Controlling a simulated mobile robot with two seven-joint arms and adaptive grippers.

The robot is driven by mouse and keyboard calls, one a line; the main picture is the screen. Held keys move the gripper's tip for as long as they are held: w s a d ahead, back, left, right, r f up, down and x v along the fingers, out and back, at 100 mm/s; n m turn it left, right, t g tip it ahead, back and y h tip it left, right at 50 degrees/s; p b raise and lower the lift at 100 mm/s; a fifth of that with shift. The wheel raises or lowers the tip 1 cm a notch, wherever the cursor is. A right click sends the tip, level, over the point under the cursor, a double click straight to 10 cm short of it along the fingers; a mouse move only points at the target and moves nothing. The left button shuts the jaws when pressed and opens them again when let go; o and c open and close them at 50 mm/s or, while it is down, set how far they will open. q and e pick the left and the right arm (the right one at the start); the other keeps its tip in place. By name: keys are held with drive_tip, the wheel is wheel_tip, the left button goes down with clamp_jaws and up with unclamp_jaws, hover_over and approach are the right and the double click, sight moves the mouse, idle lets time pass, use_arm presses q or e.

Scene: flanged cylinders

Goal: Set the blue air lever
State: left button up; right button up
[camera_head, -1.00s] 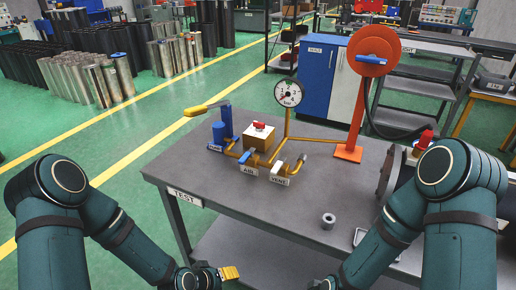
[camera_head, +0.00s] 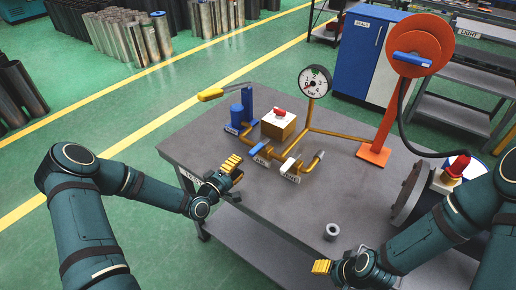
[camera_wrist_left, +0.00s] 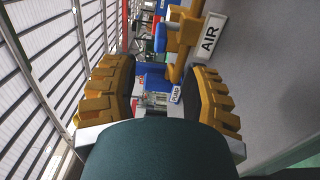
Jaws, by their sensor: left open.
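The blue air lever (camera_head: 257,149) sits on a yellow valve above the AIR label (camera_head: 262,160) on the table. The AIR label (camera_wrist_left: 209,37) also shows at the upper right of the left wrist view. My left gripper (camera_head: 233,164) is open and empty near the table's left edge, left of the lever and apart from it. In the left wrist view its yellow fingers (camera_wrist_left: 155,88) stand apart, with the PUMP label (camera_wrist_left: 176,95) seen between them. My right gripper (camera_head: 322,267) is at the front of the table; its finger gap is not clear.
A white-handled valve (camera_head: 291,165), a box with a red button (camera_head: 278,124), the blue pump (camera_head: 238,116) and a gauge (camera_head: 315,81) crowd the lever. An orange reel stand (camera_head: 373,155) is behind right. A grey ring (camera_head: 331,231) lies on the front tabletop.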

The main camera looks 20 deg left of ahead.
sight(261, 145)
use_arm(q)
drive_tip(key=x, duration=1)
drive_tip(key=shift+w+d+f, duration=0.1)
drive_tip(key=shift+w+d, duration=0.05)
drive_tip(key=shift+w, duration=0.15)
clamp_jaws()
